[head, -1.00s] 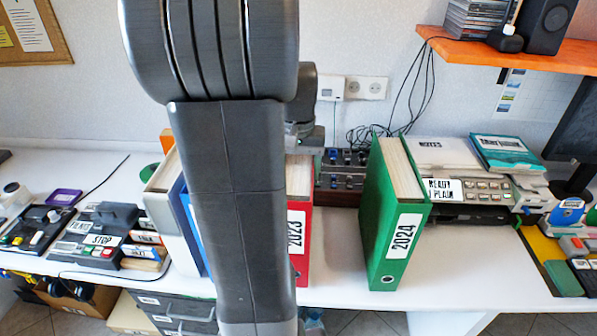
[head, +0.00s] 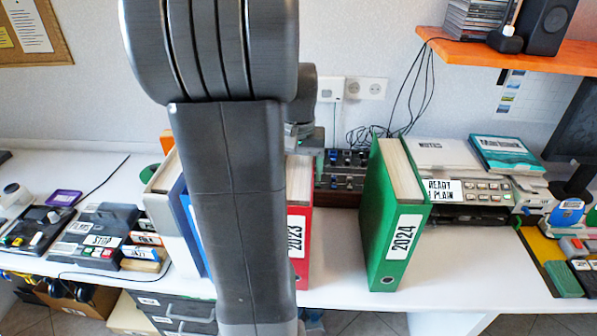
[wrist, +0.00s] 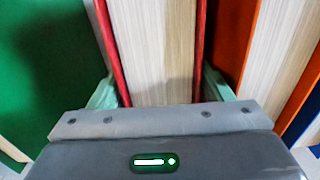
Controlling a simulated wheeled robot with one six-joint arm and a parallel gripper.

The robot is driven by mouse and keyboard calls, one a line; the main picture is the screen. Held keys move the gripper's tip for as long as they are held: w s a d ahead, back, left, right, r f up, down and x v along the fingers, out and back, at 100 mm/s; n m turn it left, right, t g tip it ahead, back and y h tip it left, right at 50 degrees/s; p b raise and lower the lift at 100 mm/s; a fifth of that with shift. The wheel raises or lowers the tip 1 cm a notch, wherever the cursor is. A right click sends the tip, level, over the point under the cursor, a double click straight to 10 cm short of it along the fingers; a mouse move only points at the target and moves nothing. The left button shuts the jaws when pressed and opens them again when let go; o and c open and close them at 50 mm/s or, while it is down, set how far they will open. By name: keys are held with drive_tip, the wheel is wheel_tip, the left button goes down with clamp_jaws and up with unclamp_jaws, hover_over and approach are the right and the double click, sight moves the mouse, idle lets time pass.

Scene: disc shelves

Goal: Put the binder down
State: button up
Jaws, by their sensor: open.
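The red binder (head: 301,262), labelled 2023, stands upright on the white desk, partly hidden behind my arm in the head view. In the wrist view the red binder (wrist: 158,50) shows its page edges between two red covers. My gripper (wrist: 160,88) is open, with one pale green finger on each side of the red binder and small gaps beside the covers. The green binder (head: 388,235), labelled 2024, stands upright to the right in the head view.
A grey binder (head: 163,195) and blue binder (head: 188,215) stand left of my arm. An orange binder (wrist: 232,35) is close to the right finger in the wrist view. A dark rack (head: 343,180) stands behind. Bare desk (head: 340,265) lies between the red and green binders.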

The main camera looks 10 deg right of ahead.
wheel_tip(320, 180, up, 11)
drive_tip(key=shift+r, duration=0.1)
drive_tip(key=shift+d, duration=0.1)
idle(0.4)
